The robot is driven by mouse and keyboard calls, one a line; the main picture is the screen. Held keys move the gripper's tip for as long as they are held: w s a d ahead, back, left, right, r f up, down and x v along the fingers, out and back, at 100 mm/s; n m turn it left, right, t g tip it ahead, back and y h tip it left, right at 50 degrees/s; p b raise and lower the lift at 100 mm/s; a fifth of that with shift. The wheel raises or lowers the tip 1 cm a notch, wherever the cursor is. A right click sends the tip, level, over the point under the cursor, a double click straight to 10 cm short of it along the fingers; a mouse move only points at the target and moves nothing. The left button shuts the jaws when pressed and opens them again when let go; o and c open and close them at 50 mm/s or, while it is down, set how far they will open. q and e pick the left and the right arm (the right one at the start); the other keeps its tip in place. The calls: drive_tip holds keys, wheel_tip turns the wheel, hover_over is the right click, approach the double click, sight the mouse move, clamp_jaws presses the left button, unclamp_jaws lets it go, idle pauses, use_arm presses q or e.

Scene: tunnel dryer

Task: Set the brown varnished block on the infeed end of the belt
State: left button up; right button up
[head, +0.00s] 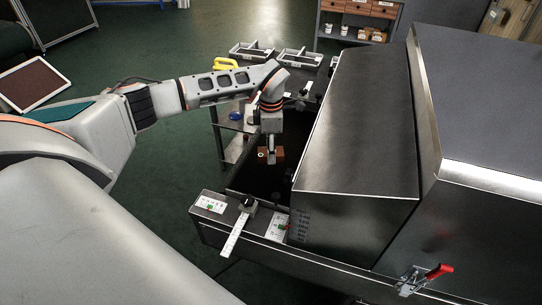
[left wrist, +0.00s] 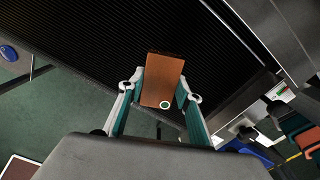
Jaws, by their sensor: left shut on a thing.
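The brown block (head: 278,156) is between the fingers of my left gripper (head: 270,153), which points down over the dark belt (head: 258,183) beside the dryer housing. In the left wrist view the block (left wrist: 163,72) is orange-brown, with a white-ringed green dot near its lower end. The teal and grey fingers of the gripper (left wrist: 160,93) press on its two sides. The ribbed black belt (left wrist: 85,40) lies behind the block. I cannot tell whether the block touches the belt. My right gripper is not in view.
The metal dryer housing (head: 355,130) stands right of the gripper. A rail with a white scale (head: 238,231) and a knob crosses the near end. Two grey trays (head: 298,58) and a yellow item (head: 226,63) are behind. A red-handled clamp (head: 425,278) is at lower right.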

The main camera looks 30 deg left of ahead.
use_arm(q)
drive_tip(key=shift+f, duration=1.25)
drive_tip(key=shift+f, duration=0.1)
drive_tip(key=o, duration=1.1)
wheel_tip(320, 180, up, 12)
drive_tip(key=shift+r, duration=0.1)
